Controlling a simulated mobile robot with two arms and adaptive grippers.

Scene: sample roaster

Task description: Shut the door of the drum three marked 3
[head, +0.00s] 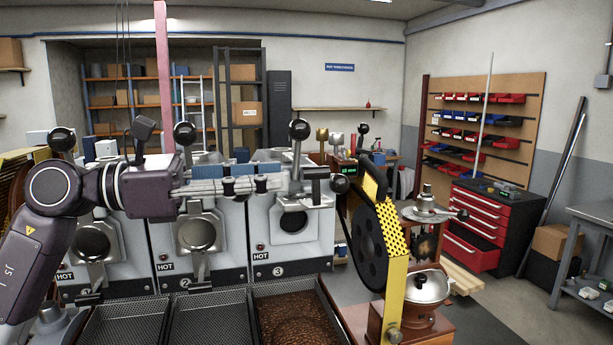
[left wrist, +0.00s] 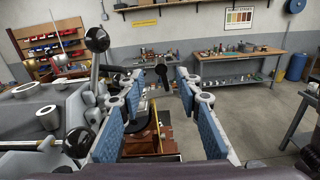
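Drum three (head: 262,235), marked 3, is the rightmost of the grey roaster drums. Its round front opening (head: 293,222) shows dark and uncovered. A grey metal piece with a black ball knob (head: 340,184) stands out at the opening's upper right; it looks like the door swung open, but its hinge side is hidden behind my gripper. My left gripper (head: 287,181) reaches across drum three's front from the left, just short of that knob. In the left wrist view its blue-padded fingers (left wrist: 160,95) are wide apart, with a black knob (left wrist: 161,70) showing between and beyond them. My right gripper is out of view.
Drum two (head: 165,245) stands left of drum three. A tall lever with a black ball (head: 299,129) rises above drum three. A black wheel with a yellow guard (head: 370,240) stands close on the right. Mesh trays (head: 210,318) lie below; the right one holds beans.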

